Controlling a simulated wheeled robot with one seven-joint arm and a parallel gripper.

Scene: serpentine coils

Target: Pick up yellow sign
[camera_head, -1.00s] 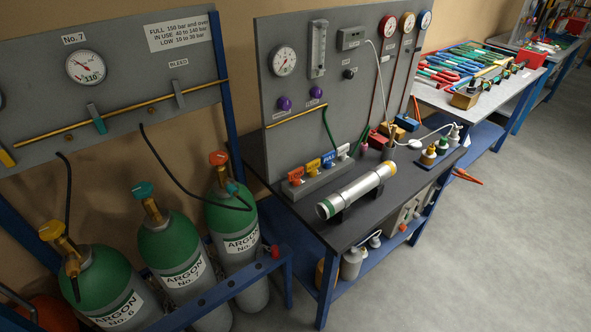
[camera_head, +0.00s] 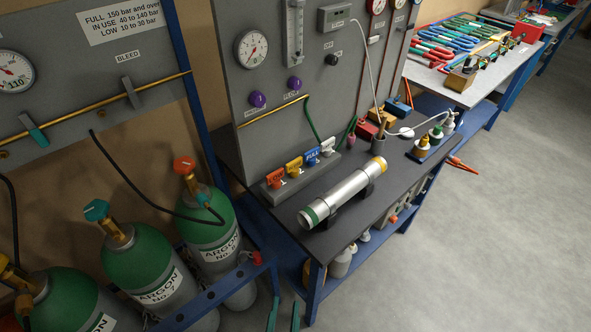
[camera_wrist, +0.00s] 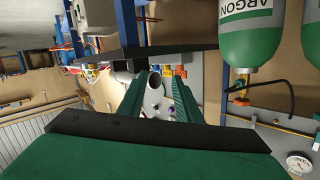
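The yellow sign (camera_head: 294,167) stands in a grey holder (camera_head: 270,196) on the dark bench, in a row between an orange sign (camera_head: 275,177) and a blue sign (camera_head: 312,157); a white sign (camera_head: 327,147) ends the row. My gripper (camera_head: 284,312) shows only as two green fingertips at the bottom edge of the head view, apart and empty. It is in front of the bench, well short of the signs. The wrist view shows both green fingers spread (camera_wrist: 155,88).
A silver tube (camera_head: 345,192) lies on cradles in front of the sign holder. A grey gauge panel (camera_head: 255,90) rises behind it. Green argon cylinders (camera_head: 208,222) stand to the left behind a blue rail (camera_head: 205,299).

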